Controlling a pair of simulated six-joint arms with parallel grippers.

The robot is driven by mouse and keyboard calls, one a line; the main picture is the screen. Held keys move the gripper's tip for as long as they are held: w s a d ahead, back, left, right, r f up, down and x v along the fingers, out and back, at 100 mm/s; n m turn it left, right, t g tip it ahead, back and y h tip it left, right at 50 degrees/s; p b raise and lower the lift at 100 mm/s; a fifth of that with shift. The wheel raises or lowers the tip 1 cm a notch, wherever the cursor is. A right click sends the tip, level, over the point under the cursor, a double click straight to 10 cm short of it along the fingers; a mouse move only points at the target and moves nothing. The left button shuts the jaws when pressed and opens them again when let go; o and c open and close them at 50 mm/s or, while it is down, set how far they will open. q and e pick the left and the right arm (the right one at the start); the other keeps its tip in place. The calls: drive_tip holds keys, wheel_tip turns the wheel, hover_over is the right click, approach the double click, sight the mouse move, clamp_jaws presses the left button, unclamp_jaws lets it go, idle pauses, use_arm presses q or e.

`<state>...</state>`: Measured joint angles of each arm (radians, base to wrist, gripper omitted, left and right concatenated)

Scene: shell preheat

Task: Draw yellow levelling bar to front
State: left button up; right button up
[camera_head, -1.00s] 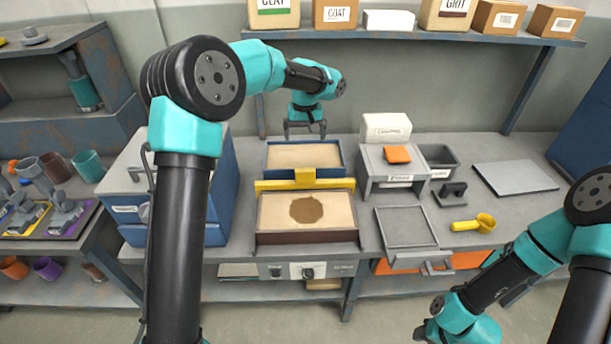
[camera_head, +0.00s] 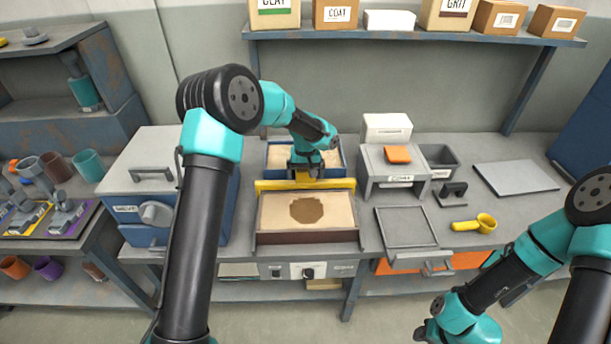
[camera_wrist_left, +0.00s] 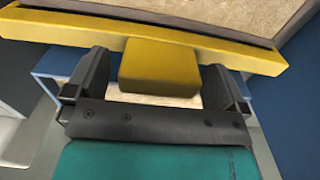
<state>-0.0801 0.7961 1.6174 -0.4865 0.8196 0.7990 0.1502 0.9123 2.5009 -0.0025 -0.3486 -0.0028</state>
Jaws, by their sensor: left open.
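The yellow levelling bar (camera_head: 274,185) lies across the sand tray between its rear blue-rimmed part (camera_head: 343,160) and its front part, which has a dark patch (camera_head: 306,210) in the sand. My left gripper (camera_head: 306,175) is over the bar's raised middle block. In the left wrist view the bar (camera_wrist_left: 60,27) runs across the top, and its block (camera_wrist_left: 160,66) sits between the two open fingers of my left gripper (camera_wrist_left: 158,85). Gaps show on both sides of the block. My right arm is at the lower right of the head view; its fingers cannot be made out.
A blue box with a handle (camera_head: 150,174) stands left of the tray. To the right are a grey stand (camera_head: 376,172), a flat grey pan (camera_head: 405,226) and a yellow scoop (camera_head: 485,223). A shelf with boxes (camera_head: 420,33) hangs behind.

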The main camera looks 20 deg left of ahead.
use_arm(q)
drive_tip(key=shift+f, duration=0.75)
drive_tip(key=shift+c, duration=0.4)
drive_tip(key=c, duration=1.2)
